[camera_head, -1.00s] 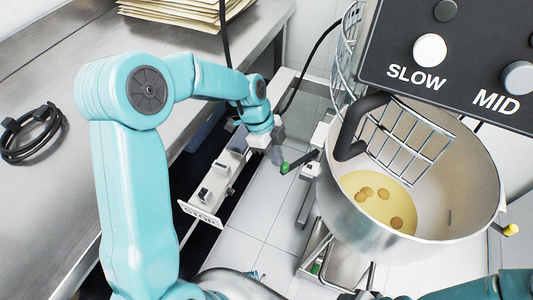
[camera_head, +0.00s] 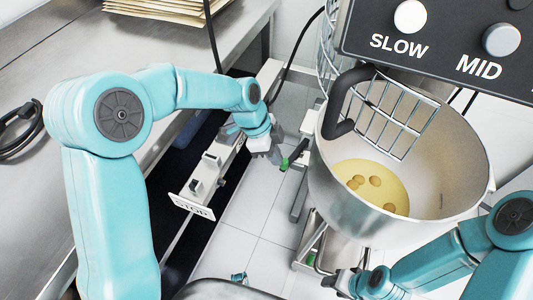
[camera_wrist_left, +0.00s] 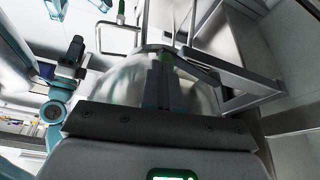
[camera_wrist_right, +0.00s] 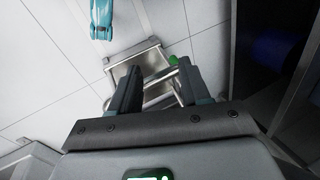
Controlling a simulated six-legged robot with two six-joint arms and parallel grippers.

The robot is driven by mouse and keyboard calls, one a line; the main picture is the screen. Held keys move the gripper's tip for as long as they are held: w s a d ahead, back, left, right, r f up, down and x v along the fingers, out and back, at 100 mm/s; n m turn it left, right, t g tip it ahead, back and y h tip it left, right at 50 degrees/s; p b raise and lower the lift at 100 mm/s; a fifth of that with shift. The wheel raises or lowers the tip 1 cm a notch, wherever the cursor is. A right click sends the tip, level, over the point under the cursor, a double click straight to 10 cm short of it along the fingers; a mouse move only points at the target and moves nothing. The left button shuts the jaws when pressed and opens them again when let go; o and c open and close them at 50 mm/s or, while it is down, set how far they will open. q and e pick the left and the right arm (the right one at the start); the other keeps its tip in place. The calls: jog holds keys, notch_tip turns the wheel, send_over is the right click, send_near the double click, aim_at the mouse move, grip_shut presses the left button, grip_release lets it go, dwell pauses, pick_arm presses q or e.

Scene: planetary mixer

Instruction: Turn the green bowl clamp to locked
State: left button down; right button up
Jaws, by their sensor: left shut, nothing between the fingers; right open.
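A dark lever with a green tip (camera_head: 285,164) sticks out at the left of the steel mixer bowl (camera_head: 335,205); it looks like the bowl clamp. My left gripper (camera_head: 275,156) is shut and empty, right beside the green tip. My right gripper (camera_head: 334,279) is low in front of the bowl. In the right wrist view it is open (camera_wrist_right: 158,84), with a steel frame (camera_wrist_right: 125,72) and a green end (camera_wrist_right: 173,61) beyond the fingers.
A control panel (camera_head: 440,45) with SLOW and MID buttons hangs above the bowl. A wire guard (camera_head: 395,115) stands over the bowl, which holds yellow batter (camera_head: 385,175). Tiled floor (camera_head: 255,220) lies clear between.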

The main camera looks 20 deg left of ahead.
pick_arm(q)
jog(key=shift+s+d+f+b, duration=0.1)
jog(key=shift+s+d+b, duration=0.15)
jog(key=shift+d, duration=0.35)
jog(key=shift+s+d+b, duration=0.15)
jog(key=shift+d+b, duration=0.1)
jog(key=shift+d, duration=0.35)
